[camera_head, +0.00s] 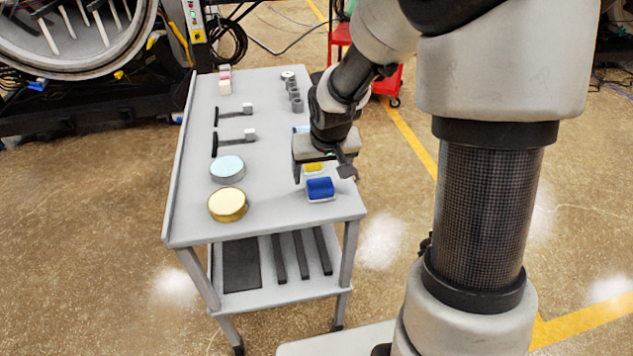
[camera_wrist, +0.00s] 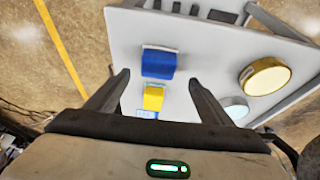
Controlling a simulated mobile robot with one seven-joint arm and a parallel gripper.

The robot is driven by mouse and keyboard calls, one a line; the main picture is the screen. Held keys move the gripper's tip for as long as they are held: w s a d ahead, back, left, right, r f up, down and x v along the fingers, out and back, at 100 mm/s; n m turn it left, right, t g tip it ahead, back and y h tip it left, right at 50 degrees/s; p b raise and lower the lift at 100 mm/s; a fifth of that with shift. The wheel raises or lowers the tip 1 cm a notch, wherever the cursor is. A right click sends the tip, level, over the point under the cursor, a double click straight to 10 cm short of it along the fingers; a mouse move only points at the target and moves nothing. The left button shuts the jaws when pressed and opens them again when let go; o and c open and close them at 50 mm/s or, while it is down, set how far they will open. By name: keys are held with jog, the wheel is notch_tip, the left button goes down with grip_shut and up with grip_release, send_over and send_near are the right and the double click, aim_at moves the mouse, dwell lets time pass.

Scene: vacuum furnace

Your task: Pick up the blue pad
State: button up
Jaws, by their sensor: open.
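The blue pad (camera_head: 320,187) lies on the grey cart top near its front right corner, on a pale base. In the wrist view the blue pad (camera_wrist: 158,63) lies ahead of the fingertips, roughly between their lines. My gripper (camera_head: 321,175) is open and empty above the cart, just behind the blue pad. In the wrist view the two fingers of my gripper (camera_wrist: 158,77) stand wide apart. A yellow pad (camera_head: 313,167) lies behind the blue one and is partly hidden by my gripper; it also shows between the fingers in the wrist view (camera_wrist: 153,98).
A gold round tin (camera_head: 228,204) and a pale blue round tin (camera_head: 227,168) stand left of the pads. Two black-handled tools (camera_head: 234,141) and small grey cylinders (camera_head: 295,97) lie further back. The cart (camera_head: 272,222) has a raised left edge. Dark bars (camera_head: 301,255) lie on its lower shelf.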

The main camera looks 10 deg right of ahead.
aim_at(321, 183)
jog(key=x, duration=0.4)
jog(key=b+x, duration=0.1)
jog(key=x, duration=0.1)
jog(key=shift+s+d, duration=0.2)
jog(key=shift+d, duration=0.05)
jog(key=c, duration=1.2)
jog(key=shift+o, duration=0.2)
notch_tip(321, 183, up, 10)
jog(key=shift+r+p, duration=0.1)
jog(key=shift+p, duration=0.9)
jog(key=o, duration=0.5)
jog(key=c, duration=0.4)
